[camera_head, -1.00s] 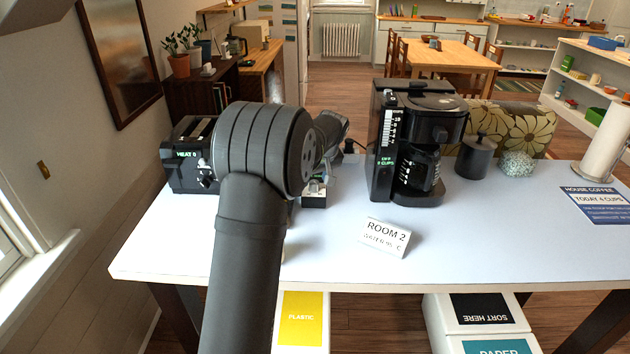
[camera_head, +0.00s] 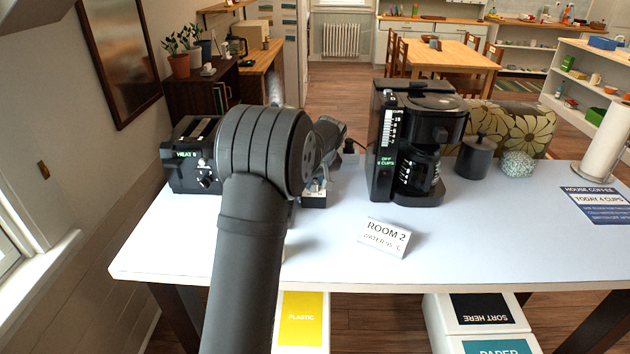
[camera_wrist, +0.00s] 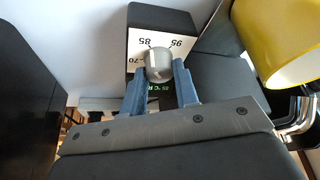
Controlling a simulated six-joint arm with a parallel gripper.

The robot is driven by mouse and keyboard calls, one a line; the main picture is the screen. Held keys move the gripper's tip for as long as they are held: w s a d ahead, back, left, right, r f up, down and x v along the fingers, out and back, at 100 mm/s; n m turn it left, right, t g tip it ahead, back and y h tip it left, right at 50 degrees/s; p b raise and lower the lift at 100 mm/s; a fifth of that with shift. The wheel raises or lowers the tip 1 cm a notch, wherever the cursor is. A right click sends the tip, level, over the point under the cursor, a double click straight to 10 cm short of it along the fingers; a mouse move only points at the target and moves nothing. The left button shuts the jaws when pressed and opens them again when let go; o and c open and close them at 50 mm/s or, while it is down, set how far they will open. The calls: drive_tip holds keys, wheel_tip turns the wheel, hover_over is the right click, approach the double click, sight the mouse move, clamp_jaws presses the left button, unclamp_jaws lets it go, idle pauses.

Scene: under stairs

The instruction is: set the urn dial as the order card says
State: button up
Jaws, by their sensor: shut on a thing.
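The order card (camera_head: 383,238) stands on the table and reads "ROOM 2" and "WATER 95 °C". In the wrist view the round grey dial knob (camera_wrist: 158,64) sits on a white scale plate marked 70, 85 and 95. A small green readout (camera_wrist: 163,87) below it seems to read 85 °C; part of it is hidden. My gripper (camera_wrist: 159,75) is shut on the knob, one blue finger on each side. I cannot tell exactly where the knob points.
A black toaster (camera_head: 186,172) stands left of my arm and a coffee maker (camera_head: 405,150) to the right. A yellow rounded thing (camera_wrist: 275,40) is close by at the wrist view's upper right.

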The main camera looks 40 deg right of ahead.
drive_tip(key=m+h, duration=0.1)
drive_tip(key=m, duration=0.2)
drive_tip(key=m+g, duration=0.1)
drive_tip(key=m, duration=0.1)
drive_tip(key=shift+w+a+m+h, duration=0.1)
drive_tip(key=shift+a+m+h, duration=0.1)
drive_tip(key=shift+m+h, duration=0.2)
drive_tip(key=m+g, duration=0.1)
drive_tip(key=m, duration=0.2)
drive_tip(key=m+g+h, duration=0.1)
drive_tip(key=m, duration=0.2)
drive_tip(key=shift+w, duration=0.1)
drive_tip(key=shift+m+g, duration=0.3)
drive_tip(key=o, duration=1)
drive_tip(key=shift+c, duration=0.2)
drive_tip(key=shift+r, duration=0.1)
drive_tip(key=v, duration=1.7)
drive_tip(key=shift+a, duration=0.25)
